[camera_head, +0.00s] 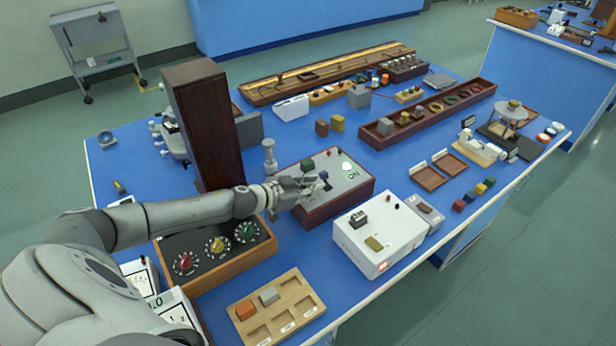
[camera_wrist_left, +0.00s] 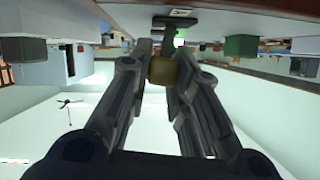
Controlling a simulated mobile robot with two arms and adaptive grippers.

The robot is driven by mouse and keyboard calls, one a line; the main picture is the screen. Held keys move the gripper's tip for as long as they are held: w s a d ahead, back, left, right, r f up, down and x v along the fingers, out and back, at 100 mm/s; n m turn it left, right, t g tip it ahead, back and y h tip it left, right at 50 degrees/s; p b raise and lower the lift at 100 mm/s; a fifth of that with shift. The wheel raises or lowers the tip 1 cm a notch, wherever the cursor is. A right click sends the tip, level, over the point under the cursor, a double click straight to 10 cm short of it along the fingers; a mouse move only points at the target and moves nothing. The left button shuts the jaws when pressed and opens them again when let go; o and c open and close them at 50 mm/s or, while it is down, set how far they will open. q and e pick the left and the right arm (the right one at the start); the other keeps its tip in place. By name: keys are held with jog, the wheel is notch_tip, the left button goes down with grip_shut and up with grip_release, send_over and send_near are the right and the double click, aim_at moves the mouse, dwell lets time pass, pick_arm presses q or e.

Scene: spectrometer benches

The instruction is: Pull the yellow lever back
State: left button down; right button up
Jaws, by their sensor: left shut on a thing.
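My left gripper (camera_head: 312,184) reaches in from the left over a dark wooden box with a grey top (camera_head: 347,183). In the left wrist view, the fingers are closed around the yellow lever's knob (camera_wrist_left: 163,70), which looks dull yellow-brown and sits between the fingertips. In the head view the gripper hides the yellow lever. A green block-shaped knob (camera_head: 308,165) and a blue knob (camera_head: 323,174) stand on the box top close to the fingers. My right gripper is in neither view.
A tall dark wooden column (camera_head: 203,120) stands left of the box. A dial panel (camera_head: 216,243) lies in front, below my left forearm. A white instrument box (camera_head: 377,236) stands to the right. A wooden tray (camera_head: 275,308) lies near the front edge.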

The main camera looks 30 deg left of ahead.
pick_arm(q)
jog(key=shift+s+d+f+m+t+y, duration=0.1)
jog(key=shift+s+d+m+t+y, duration=0.05)
jog(key=shift+d+m+y, duration=0.3)
jog(key=shift+s+d+f+m+t+y, duration=0.1)
jog(key=shift+s+d+m+t+y, duration=0.1)
jog(key=shift+m, duration=0.35)
jog(key=c, duration=1.6)
grip_release()
jog(key=v, duration=1.2)
jog(key=shift+f, duration=0.1)
